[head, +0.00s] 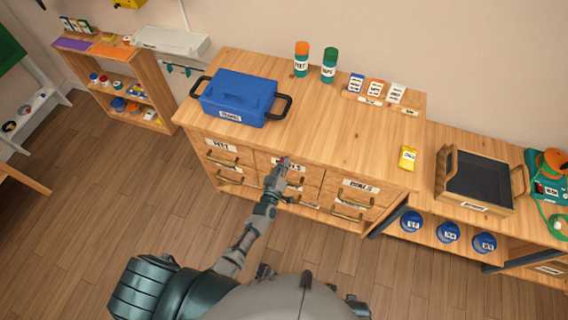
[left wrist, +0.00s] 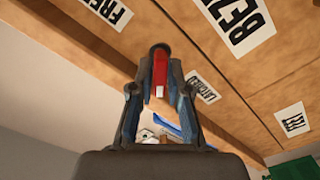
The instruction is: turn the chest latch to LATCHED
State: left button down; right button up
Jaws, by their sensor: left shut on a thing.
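The chest latch is a small red handle with a dark round end and a white mark, seen in the left wrist view (left wrist: 160,72). It is on the wooden chest front (head: 250,160), near the middle drawer's label (left wrist: 236,22). A FREE label (left wrist: 107,11) is to the upper left of the latch and a LATCHED label (left wrist: 202,87) to its right. The latch lies between them, its white mark towards my palm. My left gripper (left wrist: 159,85) is shut on the latch, one finger on each side. In the head view my left gripper (head: 278,172) covers most of it.
The chest front has several drawers with bar handles (head: 348,204). On its top stand a blue case (head: 238,97), two bottles (head: 329,64) and a yellow packet (head: 408,158). A dark tray (head: 478,181) is on the lower bench at right. The floor (head: 140,205) in front is clear.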

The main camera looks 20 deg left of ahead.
pick_arm(q)
jog(key=shift+s+f+n, duration=0.2)
jog(key=shift+f+n, duration=0.25)
jog(key=shift+n, duration=0.05)
jog(key=c, duration=1.5)
grip_release()
jog(key=shift+w+r, duration=0.15)
jog(key=shift+r, duration=0.1)
jog(key=s, duration=1.2)
jog(key=shift+a, duration=0.25)
